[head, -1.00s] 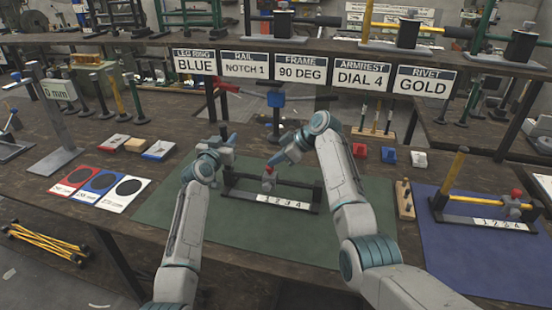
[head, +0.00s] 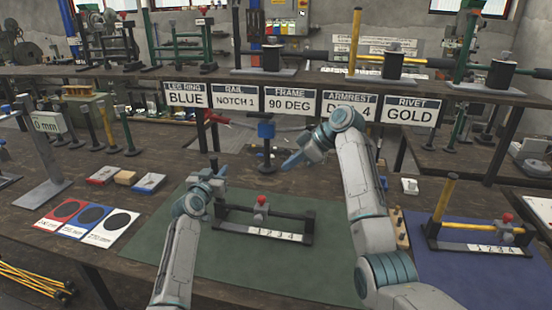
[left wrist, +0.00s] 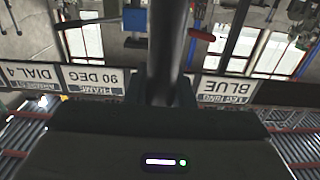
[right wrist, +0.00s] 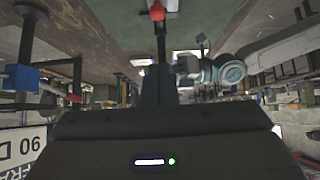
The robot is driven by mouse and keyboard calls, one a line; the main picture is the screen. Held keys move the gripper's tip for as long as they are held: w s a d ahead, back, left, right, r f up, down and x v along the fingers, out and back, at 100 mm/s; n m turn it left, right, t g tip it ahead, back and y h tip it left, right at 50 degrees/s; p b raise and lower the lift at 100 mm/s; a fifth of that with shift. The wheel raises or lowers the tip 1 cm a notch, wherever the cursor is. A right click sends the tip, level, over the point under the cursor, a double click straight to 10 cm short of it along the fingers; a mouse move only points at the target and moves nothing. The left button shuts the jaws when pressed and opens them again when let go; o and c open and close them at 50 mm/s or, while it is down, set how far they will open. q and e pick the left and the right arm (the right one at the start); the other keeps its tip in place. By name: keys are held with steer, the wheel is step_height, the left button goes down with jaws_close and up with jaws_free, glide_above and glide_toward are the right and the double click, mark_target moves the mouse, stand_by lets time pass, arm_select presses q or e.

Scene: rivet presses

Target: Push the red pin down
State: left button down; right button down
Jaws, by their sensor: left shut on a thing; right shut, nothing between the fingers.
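The red pin (head: 261,199) stands upright in a grey slider (head: 260,212) on the dark rail of the fixture (head: 300,238) on the green mat. The fixture carries a white strip numbered 1 to 4. My left gripper (head: 219,174) is shut on the dark upright post (head: 213,163) at the fixture's left end; the post (left wrist: 167,40) also fills the middle of the left wrist view. My right gripper (head: 292,162) is shut and empty, above and to the right of the pin, apart from it. A red tip (right wrist: 157,11) shows beyond its fingers in the right wrist view.
A second fixture (head: 480,247) with a yellow post and its own red knob stands on the blue mat at right. A blue-topped stand (head: 266,130) is behind the pin. A shelf with label cards (head: 290,103) crosses above. The green mat's front is clear.

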arm_select(q)
steer(key=c, duration=1.2)
jaws_free()
steer(key=shift+r, duration=0.1)
steer(key=shift+o, duration=0.2)
